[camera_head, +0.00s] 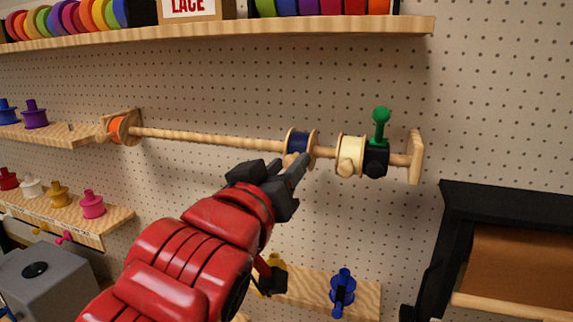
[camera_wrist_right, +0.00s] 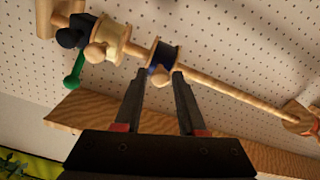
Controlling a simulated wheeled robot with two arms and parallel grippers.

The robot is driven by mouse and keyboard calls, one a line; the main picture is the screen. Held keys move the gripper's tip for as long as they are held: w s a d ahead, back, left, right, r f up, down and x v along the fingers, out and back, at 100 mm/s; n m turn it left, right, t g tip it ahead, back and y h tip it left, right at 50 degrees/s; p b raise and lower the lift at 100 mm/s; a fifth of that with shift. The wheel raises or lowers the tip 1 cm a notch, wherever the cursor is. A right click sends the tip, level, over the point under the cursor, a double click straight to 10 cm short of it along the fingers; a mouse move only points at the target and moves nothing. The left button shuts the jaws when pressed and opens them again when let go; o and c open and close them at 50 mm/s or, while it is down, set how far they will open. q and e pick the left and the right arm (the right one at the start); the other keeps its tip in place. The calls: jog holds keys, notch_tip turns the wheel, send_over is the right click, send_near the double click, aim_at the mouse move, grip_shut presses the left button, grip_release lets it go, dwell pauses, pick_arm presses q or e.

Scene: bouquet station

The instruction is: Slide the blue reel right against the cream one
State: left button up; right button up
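The blue reel (camera_head: 298,143) has pale wooden flanges and sits on a horizontal wooden rod (camera_head: 215,139). The cream reel (camera_head: 351,152) is on the same rod to its right in the head view, with a short gap of bare rod between them. My right gripper (camera_head: 285,166) is at the blue reel from below and in front. In the right wrist view, its open fingers (camera_wrist_right: 160,90) point at the blue reel (camera_wrist_right: 161,58), with the reel's round wooden knob (camera_wrist_right: 160,77) between or just beyond the tips. I cannot tell whether they touch. My left gripper is not in view.
A black clamp with a green handle (camera_head: 381,125) sits on the rod beside the cream reel, near the right end bracket (camera_head: 416,157). An orange reel (camera_head: 117,130) is at the rod's left end. A shelf (camera_head: 230,35) runs above. A black frame (camera_head: 445,235) stands lower right.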

grip_shut()
dwell(1.1)
